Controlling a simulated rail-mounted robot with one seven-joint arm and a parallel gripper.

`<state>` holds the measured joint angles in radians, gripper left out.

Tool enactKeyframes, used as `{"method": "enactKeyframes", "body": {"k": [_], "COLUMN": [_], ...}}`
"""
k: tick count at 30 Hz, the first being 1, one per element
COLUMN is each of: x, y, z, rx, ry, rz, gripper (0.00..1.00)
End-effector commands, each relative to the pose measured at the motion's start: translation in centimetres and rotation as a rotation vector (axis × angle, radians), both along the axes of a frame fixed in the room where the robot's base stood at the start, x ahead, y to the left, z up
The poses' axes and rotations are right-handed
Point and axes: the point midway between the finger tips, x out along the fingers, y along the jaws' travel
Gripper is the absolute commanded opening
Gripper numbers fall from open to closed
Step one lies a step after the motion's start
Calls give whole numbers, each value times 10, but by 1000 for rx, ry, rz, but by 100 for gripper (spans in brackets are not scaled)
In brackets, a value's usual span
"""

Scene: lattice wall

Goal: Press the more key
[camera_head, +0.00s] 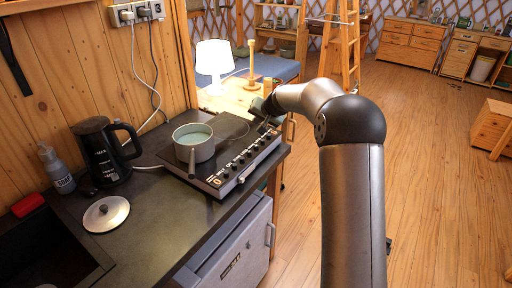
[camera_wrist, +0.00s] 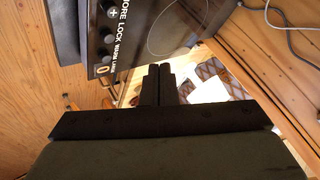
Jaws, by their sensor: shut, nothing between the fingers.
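The cooktop (camera_head: 232,126) lies on the dark counter, with a row of round black keys along its front edge. In the wrist view, the key beside the lettering that reads "ORE", cut off by the picture's top edge, is the more key (camera_wrist: 112,13); it bears a plus sign. The lock key (camera_wrist: 106,36) is beside it. In the head view the lettering is too small to tell which key is which. My gripper (camera_wrist: 160,67) is shut and empty; its fingertips are apart from the more key in the picture. In the head view it is at the cooktop's far right end (camera_head: 262,110).
A pot (camera_head: 194,149) with pale liquid stands on the cooktop. A black kettle (camera_head: 101,153), a spray bottle (camera_head: 55,172) and a lid (camera_head: 106,213) are to its left. A lit lamp (camera_head: 214,62) stands behind. Open floor is to the right.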

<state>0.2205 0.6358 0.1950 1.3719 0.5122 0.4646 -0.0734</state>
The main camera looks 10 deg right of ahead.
Motion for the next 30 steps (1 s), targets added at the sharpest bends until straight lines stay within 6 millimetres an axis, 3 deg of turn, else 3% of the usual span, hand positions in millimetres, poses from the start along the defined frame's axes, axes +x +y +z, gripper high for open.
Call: {"method": "enactKeyframes", "body": {"k": [15, 30], "x": [0, 0], "y": [0, 0], "z": [-73, -80], "rx": [0, 0], "ry": [2, 1], "rz": [1, 1], "gripper": [0, 0]}}
